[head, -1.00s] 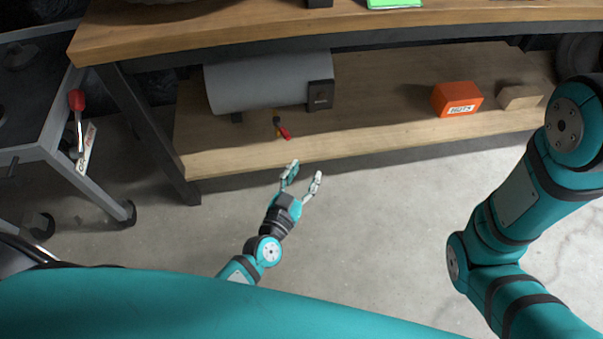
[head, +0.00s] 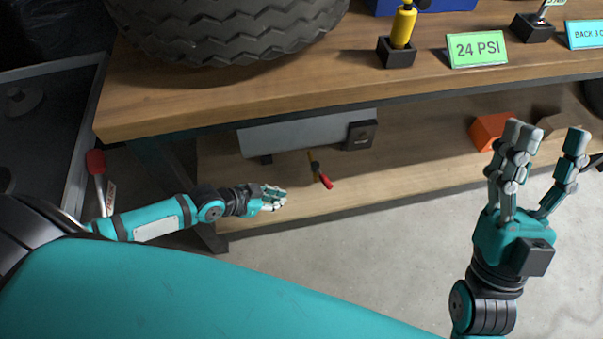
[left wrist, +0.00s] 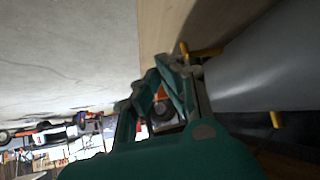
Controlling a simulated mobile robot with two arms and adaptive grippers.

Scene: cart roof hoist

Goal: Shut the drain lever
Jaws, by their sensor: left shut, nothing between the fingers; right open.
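The drain lever (head: 325,181) has a red handle and a brass-coloured stem. It sticks out below the grey tank (head: 300,133) over the lower shelf, its red end pointing down and right. My left gripper (head: 281,197) is shut and empty, left of the lever and apart from it, near the shelf's front edge. In the left wrist view its fingers (left wrist: 163,75) meet near a brass fitting (left wrist: 203,51) beside the tank; I cannot make out the red handle there. My right gripper (head: 547,138) is open and empty, raised at the right.
The workbench top (head: 270,92) overhangs the lower shelf (head: 400,178) and hides the tank's upper part. A tire (head: 230,30) and a green 24 PSI sign (head: 476,49) are on top. An orange box (head: 487,130) sits on the shelf. A red-handled cart lever (head: 96,163) stands left.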

